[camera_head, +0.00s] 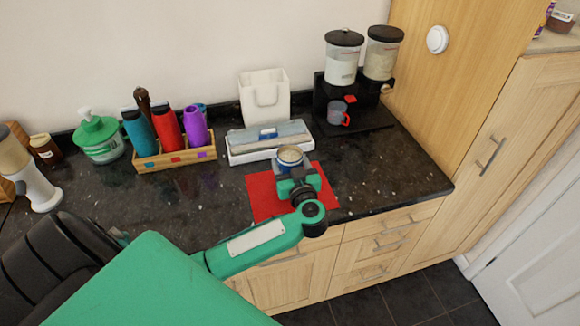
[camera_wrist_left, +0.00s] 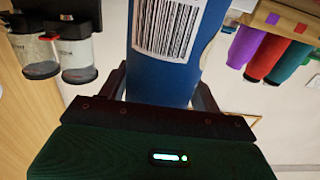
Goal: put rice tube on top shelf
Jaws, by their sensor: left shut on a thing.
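The rice tube (camera_head: 290,156) is a blue cylinder with a pale top, standing over the red mat (camera_head: 262,192) on the dark counter. In the left wrist view it fills the upper middle as a blue tube (camera_wrist_left: 160,75) with a white barcode label. My left gripper (camera_head: 293,172) is shut on the tube, with one finger on each side of it. The fingers (camera_wrist_left: 160,98) are partly hidden by the gripper body in the wrist view. I cannot tell whether the tube touches the mat. My right gripper is not in view. No top shelf is clearly visible.
Behind the tube are a white tray (camera_head: 270,153) and a white bin (camera_head: 265,97). A wooden bottle holder (camera_head: 177,161) stands left, and a twin dispenser (camera_head: 342,65) with a mug (camera_head: 337,117) back right. Tall wooden cabinets bound the right. The counter right of the mat is clear.

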